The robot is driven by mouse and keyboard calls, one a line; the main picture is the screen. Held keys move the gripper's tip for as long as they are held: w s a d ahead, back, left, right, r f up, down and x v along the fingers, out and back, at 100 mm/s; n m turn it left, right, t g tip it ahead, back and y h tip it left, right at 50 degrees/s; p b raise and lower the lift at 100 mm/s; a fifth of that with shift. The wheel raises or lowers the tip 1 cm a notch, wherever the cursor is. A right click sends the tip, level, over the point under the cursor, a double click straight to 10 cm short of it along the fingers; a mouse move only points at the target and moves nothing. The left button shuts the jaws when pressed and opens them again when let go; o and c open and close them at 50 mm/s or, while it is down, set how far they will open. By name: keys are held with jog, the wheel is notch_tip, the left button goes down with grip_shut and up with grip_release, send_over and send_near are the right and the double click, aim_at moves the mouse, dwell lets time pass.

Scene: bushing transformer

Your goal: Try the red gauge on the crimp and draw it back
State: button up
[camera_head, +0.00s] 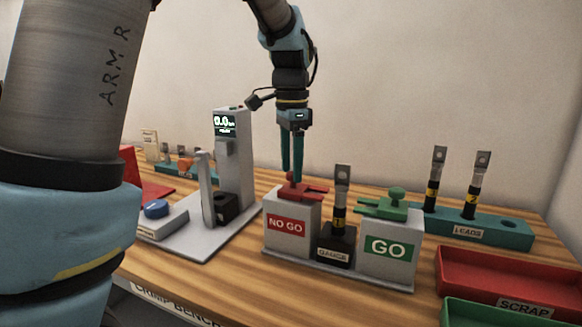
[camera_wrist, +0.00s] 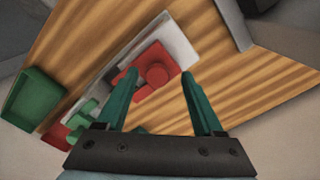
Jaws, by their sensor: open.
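The red gauge (camera_head: 293,190) lies on top of the white block marked NO GO (camera_head: 289,232). In the wrist view the red gauge (camera_wrist: 155,70) shows between and beyond the open fingertips (camera_wrist: 162,77). The fingers do not visibly hold it. A lead with a crimped lug (camera_head: 341,200) stands upright in the black GAUGE holder (camera_head: 335,246), between the two blocks. The green gauge (camera_head: 392,205) lies on the GO block (camera_head: 388,252).
A teal LEADS rack (camera_head: 490,229) at right holds two upright leads. A red SCRAP tray (camera_head: 500,281) and a green tray (camera_head: 480,313) are at front right. A grey tester with a display (camera_head: 232,150) stands left of the blocks, with a blue button (camera_head: 156,208) beside it.

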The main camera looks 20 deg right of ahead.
aim_at(291, 173)
notch_tip(291, 173, up, 10)
jog(key=b, duration=0.1)
jog(key=shift+r, duration=0.1)
dwell(0.4)
jog(key=a+f+n+t, duration=0.1)
jog(key=a+f+n, duration=1.1)
jog(key=a+f, duration=0.85)
jog(key=s+a+f+n, duration=0.1)
jog(key=a, duration=0.1)
jog(key=s+a+f+n, duration=0.1)
jog(key=s+a+n, duration=0.1)
jog(key=a, duration=0.1)
jog(key=s+a+f+n, duration=0.1)
jog(key=s+a+f, duration=0.1)
jog(key=shift+s+a+t, duration=0.2)
jog(key=shift+a+t, duration=0.05)
jog(key=shift+t, duration=0.05)
